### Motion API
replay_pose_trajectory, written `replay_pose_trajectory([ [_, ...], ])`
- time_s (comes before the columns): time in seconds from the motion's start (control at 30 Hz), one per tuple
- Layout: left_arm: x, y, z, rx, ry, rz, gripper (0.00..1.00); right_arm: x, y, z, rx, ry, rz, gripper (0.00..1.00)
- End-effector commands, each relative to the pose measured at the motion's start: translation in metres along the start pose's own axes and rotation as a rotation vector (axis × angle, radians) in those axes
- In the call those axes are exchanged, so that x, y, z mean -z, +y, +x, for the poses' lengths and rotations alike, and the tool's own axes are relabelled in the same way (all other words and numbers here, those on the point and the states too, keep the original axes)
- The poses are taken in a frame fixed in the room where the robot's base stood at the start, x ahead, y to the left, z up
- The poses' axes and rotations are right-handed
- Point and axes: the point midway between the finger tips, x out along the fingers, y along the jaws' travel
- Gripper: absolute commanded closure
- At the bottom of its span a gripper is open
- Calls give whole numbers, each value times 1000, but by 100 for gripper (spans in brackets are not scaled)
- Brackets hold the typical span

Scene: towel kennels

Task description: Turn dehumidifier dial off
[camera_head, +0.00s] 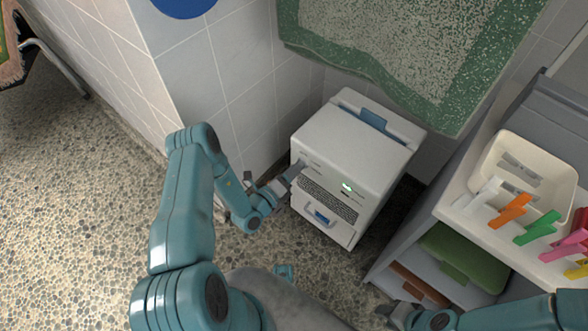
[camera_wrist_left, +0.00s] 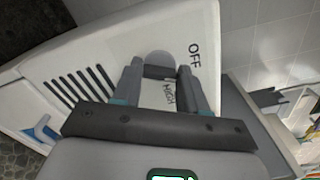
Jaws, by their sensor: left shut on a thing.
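The white dehumidifier (camera_head: 350,150) stands on the floor against the tiled wall, with a small green-lit display, a grille and a lower drawer on its front. My left gripper (camera_head: 298,170) is at the upper left of this front. In the left wrist view, my left gripper (camera_wrist_left: 160,76) is shut on the grey dial (camera_wrist_left: 159,58), with a finger on either side. "OFF" is printed right of the dial and "HIGH" shows between the fingers. The dial's pointer cannot be made out. My right gripper (camera_head: 395,312) is low at the right, away from the dehumidifier; its jaws are unclear.
A green-bordered towel (camera_head: 420,45) hangs above. The floor at left is clear.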

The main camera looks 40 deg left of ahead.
Motion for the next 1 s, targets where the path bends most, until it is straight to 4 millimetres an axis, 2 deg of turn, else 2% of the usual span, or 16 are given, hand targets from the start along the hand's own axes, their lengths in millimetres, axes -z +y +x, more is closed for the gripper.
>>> replay_pose_trajectory([
  [0.2,1,2,-1,-4,1,-191,88,0,0,0,0,0,0,64],
  [0.5,2,3,-1,-4,1,-387,88,0,0,1,0,0,0,64],
  [1.0,2,3,-1,-5,1,-496,88,0,0,1,0,0,0,64],
])
